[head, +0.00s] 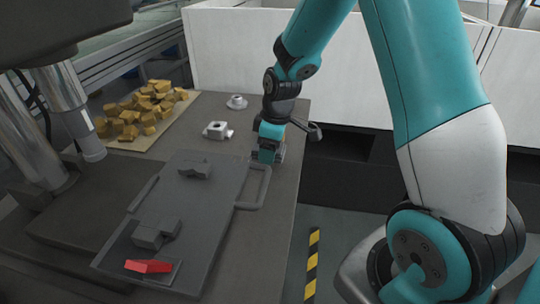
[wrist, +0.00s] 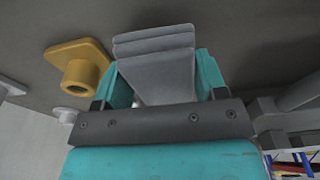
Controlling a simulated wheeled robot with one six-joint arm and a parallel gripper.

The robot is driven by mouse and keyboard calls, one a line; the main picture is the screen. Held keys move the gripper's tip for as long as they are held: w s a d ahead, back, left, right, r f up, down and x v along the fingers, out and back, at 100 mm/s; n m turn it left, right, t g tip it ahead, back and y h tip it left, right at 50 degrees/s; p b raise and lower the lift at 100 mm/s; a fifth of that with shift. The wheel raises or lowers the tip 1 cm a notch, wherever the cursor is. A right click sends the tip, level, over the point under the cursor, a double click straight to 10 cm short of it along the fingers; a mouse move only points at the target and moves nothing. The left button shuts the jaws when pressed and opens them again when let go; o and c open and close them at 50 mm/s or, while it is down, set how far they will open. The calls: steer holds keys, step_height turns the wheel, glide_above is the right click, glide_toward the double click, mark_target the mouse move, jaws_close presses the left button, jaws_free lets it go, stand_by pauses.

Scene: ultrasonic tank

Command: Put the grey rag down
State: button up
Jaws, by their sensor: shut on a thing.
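The grey rag (wrist: 155,70) shows in the wrist view as a folded, layered grey piece between the two teal fingers. My gripper (wrist: 164,80) is shut on it. In the head view my gripper (head: 267,150) is low over the dark table, just beyond the handle end of the grey tray. There the rag is largely hidden by the gripper, and I cannot tell whether it touches the table.
A yellow flanged part (wrist: 77,70) is left of the fingers in the wrist view. The grey tray (head: 215,205) holds grey pieces (head: 195,168) and a red piece (head: 150,266). White fittings (head: 217,131) and a yellow block pile (head: 145,108) stand behind. The table's right edge is close.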

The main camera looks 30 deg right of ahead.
step_height(320, 180, down, 2)
steer(key=shift+f+p, duration=0.25)
steer(key=shift+p, duration=0.05)
steer(key=shift+f, duration=0.15)
steer(key=shift+s+f+b, duration=0.1)
steer(key=shift+f+b, duration=0.35)
steer(key=shift+f, duration=0.05)
